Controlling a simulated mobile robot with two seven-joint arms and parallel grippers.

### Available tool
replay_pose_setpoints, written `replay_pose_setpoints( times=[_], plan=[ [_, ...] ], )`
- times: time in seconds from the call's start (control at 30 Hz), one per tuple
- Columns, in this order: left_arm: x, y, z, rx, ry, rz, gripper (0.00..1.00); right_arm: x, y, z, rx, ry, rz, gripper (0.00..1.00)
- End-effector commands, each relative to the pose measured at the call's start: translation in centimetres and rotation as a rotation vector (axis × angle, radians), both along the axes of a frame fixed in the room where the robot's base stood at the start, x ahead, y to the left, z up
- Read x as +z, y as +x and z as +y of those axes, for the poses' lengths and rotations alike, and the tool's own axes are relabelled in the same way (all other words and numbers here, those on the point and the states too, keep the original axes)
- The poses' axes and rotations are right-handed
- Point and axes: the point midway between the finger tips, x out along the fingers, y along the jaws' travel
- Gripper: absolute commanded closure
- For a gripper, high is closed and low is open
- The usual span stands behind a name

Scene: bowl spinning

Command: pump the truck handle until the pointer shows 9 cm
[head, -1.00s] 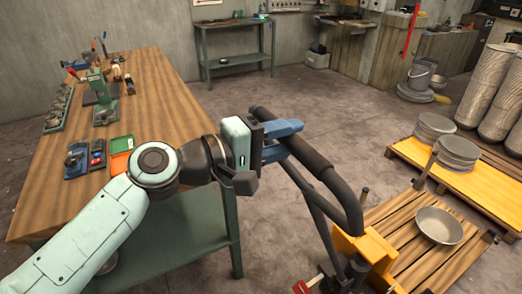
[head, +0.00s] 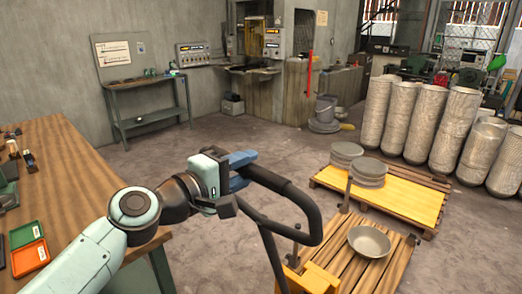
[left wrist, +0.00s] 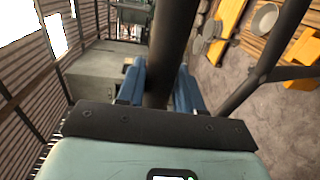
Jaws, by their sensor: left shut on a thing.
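The truck handle (head: 296,197) is a black loop on dark bars, rising from the orange body of the truck (head: 303,279) at the bottom of the head view. My left gripper (head: 240,168) has blue fingers and is shut on the left part of the loop. In the left wrist view the dark handle bar (left wrist: 172,40) passes between the blue fingers of this gripper (left wrist: 160,80). I cannot make out a pointer or a centimetre scale. My right gripper is in neither view.
A wooden pallet (head: 345,268) with a grey bowl (head: 369,242) stands right of the handle. Behind it are a yellow-topped pallet (head: 405,203) with stacked bowls (head: 345,155) and tall rough columns (head: 425,122). A workbench (head: 70,185) is at left. The floor between is clear.

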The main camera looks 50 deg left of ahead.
Motion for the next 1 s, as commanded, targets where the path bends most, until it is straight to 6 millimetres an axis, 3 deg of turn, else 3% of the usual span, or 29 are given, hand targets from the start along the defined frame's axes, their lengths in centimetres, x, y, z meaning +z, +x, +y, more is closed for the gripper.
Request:
replay_pose_setpoints(
  times=[0.1,0.5,1.0],
  plan=[
    [-0.1,2.5,0.1,-0.010,-0.005,0.020,0.84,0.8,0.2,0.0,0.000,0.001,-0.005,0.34],
    [1.6,9.0,0.8,-0.008,-0.003,0.019,0.84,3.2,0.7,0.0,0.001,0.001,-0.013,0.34],
    [1.8,10.8,1.0,-0.009,-0.004,0.020,0.84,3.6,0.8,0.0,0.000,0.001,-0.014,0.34]
  ],
)
